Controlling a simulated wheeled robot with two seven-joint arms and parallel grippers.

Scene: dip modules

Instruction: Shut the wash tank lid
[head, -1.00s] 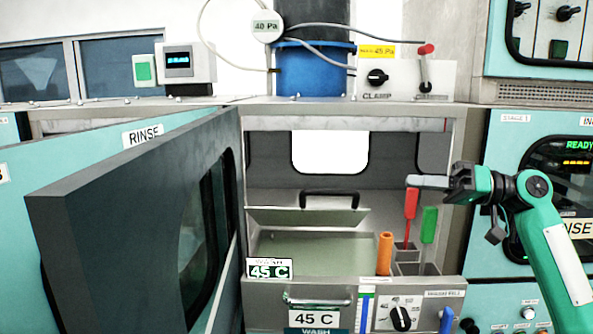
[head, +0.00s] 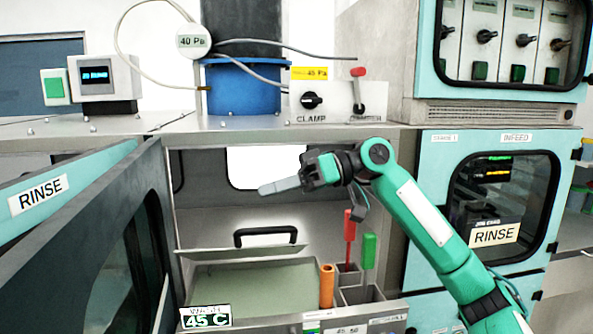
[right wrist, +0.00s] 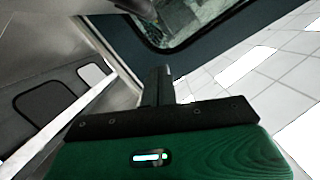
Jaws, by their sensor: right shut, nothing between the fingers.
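The wash tank (head: 255,285) stands open in the chamber, with pale greenish liquid in it, behind a "WASH 45 C" label. Its lid (head: 215,251) is tilted up at the back of the tank, with a black handle (head: 265,237) on it. My right gripper (head: 272,188) is shut and empty, in the chamber opening above the handle and apart from it as seen in the head view. In the right wrist view its fingers (right wrist: 160,86) are together and hold nothing. My left gripper is not in view.
A dark open chamber door (head: 85,240) swings out on the left. Red (head: 349,226), green (head: 369,251) and orange (head: 327,287) handled tools stand right of the tank. A blue cylinder (head: 243,88) and clamp box (head: 325,102) sit on top. A rinse cabinet (head: 495,215) is at right.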

